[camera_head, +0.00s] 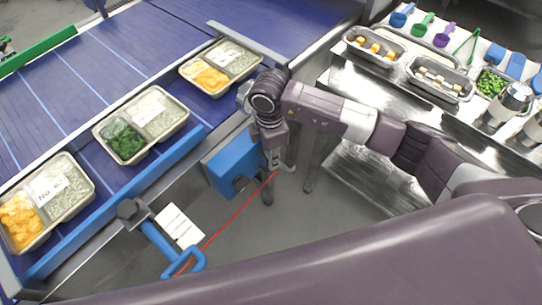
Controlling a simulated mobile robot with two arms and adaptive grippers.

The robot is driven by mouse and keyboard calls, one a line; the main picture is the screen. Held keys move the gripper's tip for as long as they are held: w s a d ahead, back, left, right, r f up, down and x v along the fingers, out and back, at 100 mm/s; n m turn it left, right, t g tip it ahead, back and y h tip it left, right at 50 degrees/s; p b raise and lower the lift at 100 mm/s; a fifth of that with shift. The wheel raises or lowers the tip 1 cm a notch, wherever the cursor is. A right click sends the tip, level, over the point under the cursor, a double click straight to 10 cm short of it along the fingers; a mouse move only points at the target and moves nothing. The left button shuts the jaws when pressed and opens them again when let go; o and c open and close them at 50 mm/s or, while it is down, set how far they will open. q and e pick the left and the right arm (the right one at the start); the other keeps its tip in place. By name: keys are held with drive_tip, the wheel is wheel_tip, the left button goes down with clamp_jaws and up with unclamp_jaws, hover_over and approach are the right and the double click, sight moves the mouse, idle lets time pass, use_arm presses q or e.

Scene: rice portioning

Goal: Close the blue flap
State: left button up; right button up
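A long blue flap-like panel (118,203) runs along the near side of the conveyor, beside the trays. It looks raised at a slant, but I cannot tell its exact angle or whether it is the flap named. A blue box (236,163) sits at its right end, partly hidden by my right gripper. My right gripper (274,184) points down beside this box, at the end of the arm from the right. Its fingertips are small and dark, and I cannot tell their opening or whether they touch the box. My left gripper is not in view.
Compartment trays with food stand on the blue conveyor (85,75). A blue handle (183,262) with a red line beside it is at the lower middle. A steel counter (365,180) with food pans and scoops is at right. My large arm link fills the bottom.

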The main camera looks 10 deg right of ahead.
wheel_tip(320, 180, up, 12)
drive_tip(key=shift+f, duration=0.15)
drive_tip(key=shift+s+a, duration=0.1)
idle(0.4)
